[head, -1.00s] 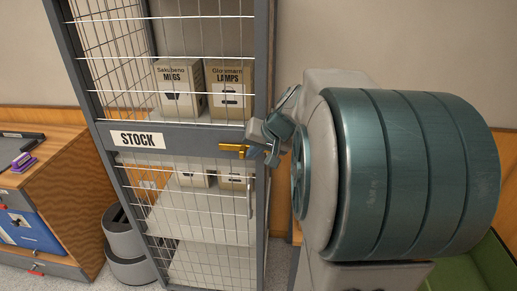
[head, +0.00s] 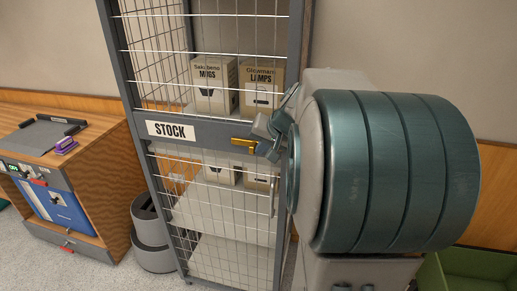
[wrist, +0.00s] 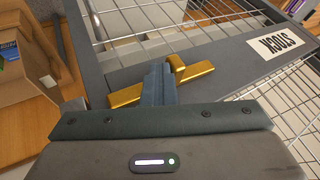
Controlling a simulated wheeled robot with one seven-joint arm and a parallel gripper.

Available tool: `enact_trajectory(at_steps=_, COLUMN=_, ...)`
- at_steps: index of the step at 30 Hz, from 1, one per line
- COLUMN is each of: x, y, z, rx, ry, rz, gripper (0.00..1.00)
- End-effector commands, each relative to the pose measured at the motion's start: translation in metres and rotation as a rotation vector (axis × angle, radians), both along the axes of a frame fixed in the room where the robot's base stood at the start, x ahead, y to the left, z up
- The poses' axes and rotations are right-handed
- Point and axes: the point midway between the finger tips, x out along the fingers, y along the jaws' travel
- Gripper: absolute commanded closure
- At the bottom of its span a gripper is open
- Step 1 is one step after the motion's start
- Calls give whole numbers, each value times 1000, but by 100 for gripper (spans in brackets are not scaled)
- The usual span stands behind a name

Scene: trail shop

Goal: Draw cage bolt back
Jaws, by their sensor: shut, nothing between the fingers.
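The STOCK cage (head: 216,131) stands mid-picture in the head view, its door shut as far as I can see. The brass bolt (head: 243,142) lies along the door's grey crossbar, right of the white STOCK sign (head: 170,130). My gripper (head: 264,138) is at the bolt's right end. In the wrist view the bolt (wrist: 196,70) shows on both sides of my shut fingers (wrist: 158,84), its upright knob (wrist: 177,63) just right of them. The fingers hide the bar's middle and hold nothing. I cannot tell whether they touch the knob.
Boxes marked MUGS (head: 214,88) and LAMPS (head: 261,90) stand on a shelf behind the mesh. A wooden cabinet (head: 100,160) and grey bins (head: 150,235) stand left of the cage. A green bin (head: 465,272) is at lower right. My arm hides much of the right side.

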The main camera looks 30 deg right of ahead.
Motion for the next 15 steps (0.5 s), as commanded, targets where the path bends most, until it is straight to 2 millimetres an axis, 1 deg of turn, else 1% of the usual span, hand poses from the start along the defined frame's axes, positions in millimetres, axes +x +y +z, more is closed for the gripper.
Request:
enact_trajectory(at_steps=6, x=1, y=3, z=0, rx=1, ry=-1, rz=5, gripper=100)
enact_trajectory(at_steps=9, x=0, y=0, z=-1, rx=1, ry=-1, rz=7, gripper=100)
enact_trajectory(at_steps=11, x=-3, y=-4, z=-2, rx=0, ry=-3, rz=6, gripper=100)
enact_trajectory(at_steps=15, x=-16, y=-24, z=-4, rx=0, ry=-3, rz=1, gripper=100)
